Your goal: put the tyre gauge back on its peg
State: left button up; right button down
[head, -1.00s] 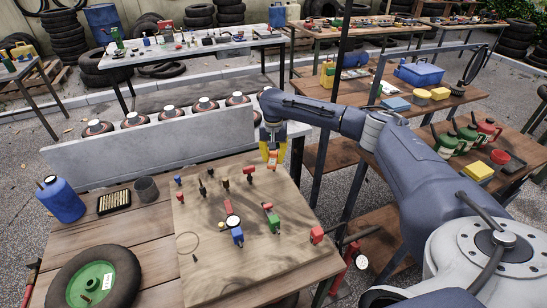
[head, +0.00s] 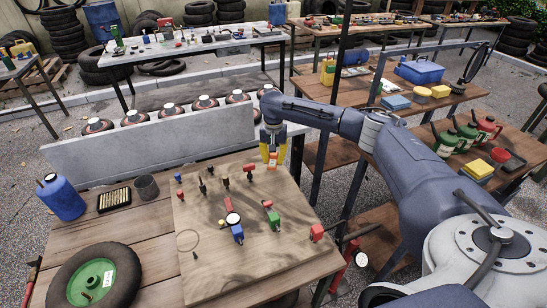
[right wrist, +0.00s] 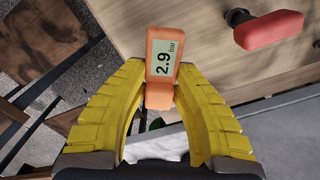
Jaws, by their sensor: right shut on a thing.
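An orange tyre gauge with a screen reading 2.9 bar (right wrist: 162,62) is held between the yellow fingers of my right gripper (right wrist: 160,90). In the head view the gauge (head: 272,161) hangs below my right gripper (head: 272,152), above the far right edge of the wooden board (head: 270,262). Several small tools hang or lie on the board. I cannot tell which bare peg belongs to the gauge. My left gripper is not in view.
A red-headed tool (right wrist: 268,29) is close to the gauge in the wrist view. A round white dial (head: 232,218) is mid-board. A grey panel (head: 150,147) stands behind. A tyre (head: 122,272), blue bottle (head: 60,198) and dark cup (head: 147,188) are at left.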

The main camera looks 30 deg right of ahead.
aim_at(273, 155)
jog(key=shift+f, duration=0.2)
jog(key=c, duration=1)
grip_release()
jog(key=shift+c, duration=0.2)
notch_tip(273, 155, up, 12)
